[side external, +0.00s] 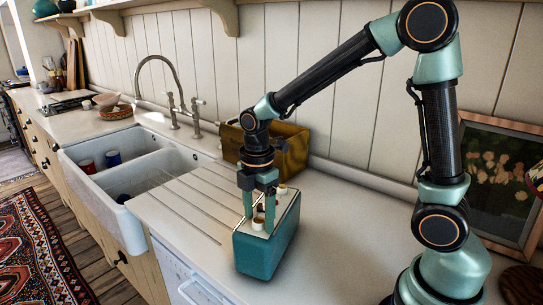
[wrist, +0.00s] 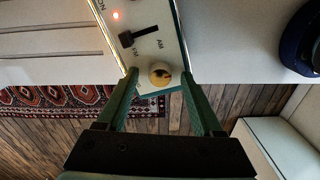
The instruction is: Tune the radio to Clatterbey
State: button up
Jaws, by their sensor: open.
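The radio is a teal box (side external: 262,255) on the counter in the side view, with a pale control panel on top. In the wrist view its panel (wrist: 168,45) shows a lit red lamp (wrist: 115,15), a dark slider (wrist: 140,36) by AM and FM lettering, and a round cream knob (wrist: 160,74) with a dark mark. My gripper (side external: 259,222) is over the radio's near end, pointing down. In the wrist view my open fingertips (wrist: 159,76) stand on either side of the cream knob; contact cannot be told. No station name is readable.
A mustard crate (side external: 285,150) stands behind the radio against the wall. A double sink (side external: 125,165) with cups lies left of the draining grooves. A framed picture (side external: 505,175) leans at the right. The counter's front edge is close to the radio, with the floor beyond.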

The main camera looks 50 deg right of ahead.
grip_shut()
